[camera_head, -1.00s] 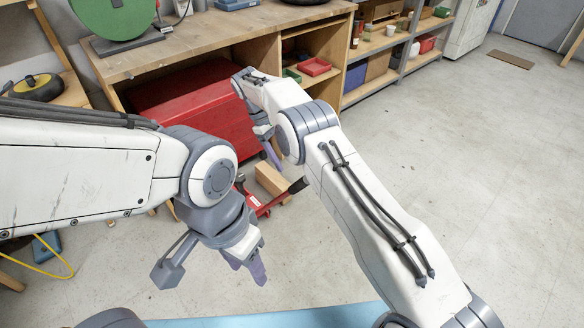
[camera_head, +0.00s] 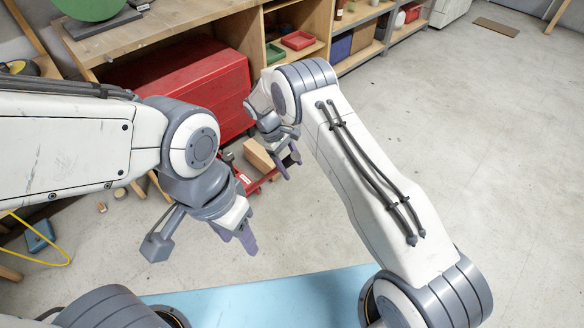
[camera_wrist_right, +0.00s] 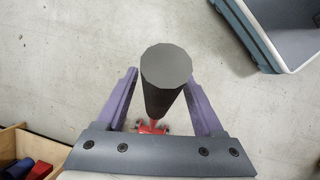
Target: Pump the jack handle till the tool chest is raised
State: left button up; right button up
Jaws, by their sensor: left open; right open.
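The red tool chest (camera_head: 215,90) stands on the floor, partly under the wooden workbench. The red floor jack (camera_head: 262,183) lies low in front of it, partly hidden by my grippers; its red part also shows in the right wrist view (camera_wrist_right: 152,128). The black jack handle (camera_wrist_right: 166,75) points its end up at the right wrist camera. My right gripper (camera_head: 288,168) is open; in the right wrist view its two purple fingers (camera_wrist_right: 158,92) stand on either side of the handle, with gaps showing. My left gripper (camera_head: 237,237) is open and empty, above the floor in front of the jack.
A wooden block (camera_head: 258,156) is by the jack and chest. The workbench (camera_head: 180,32) and shelves (camera_head: 362,52) run along the back. A yellow cord (camera_head: 45,262) lies at the left.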

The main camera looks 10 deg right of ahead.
jog(key=shift+s+d+f, duration=0.15)
jog(key=shift+d+f, duration=0.05)
jog(key=shift+f, duration=0.3)
grip_shut()
dwell(1.2)
